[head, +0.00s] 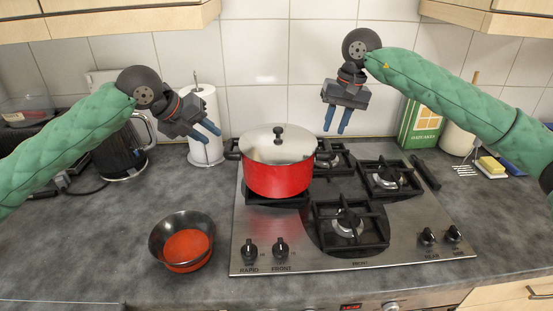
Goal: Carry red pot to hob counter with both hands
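The red pot (278,178) stands upright on the back left burner of the hob (290,238). Its metal lid (262,146) with a black knob is on. A black side handle shows at its left and another at its right. My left gripper (212,136) is up and to the left of the pot, its blue fingers parted, empty. My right gripper (337,128) is up and to the right of the pot, pointing down with its blue fingers apart, empty. Neither gripper touches the pot.
A dark bowl with a red inside (185,243) sits on the counter (90,240) left of the hob. A paper towel roll (204,110) and a black kettle (122,150) stand behind. A green box (421,124) and a sponge (491,166) are at the right.

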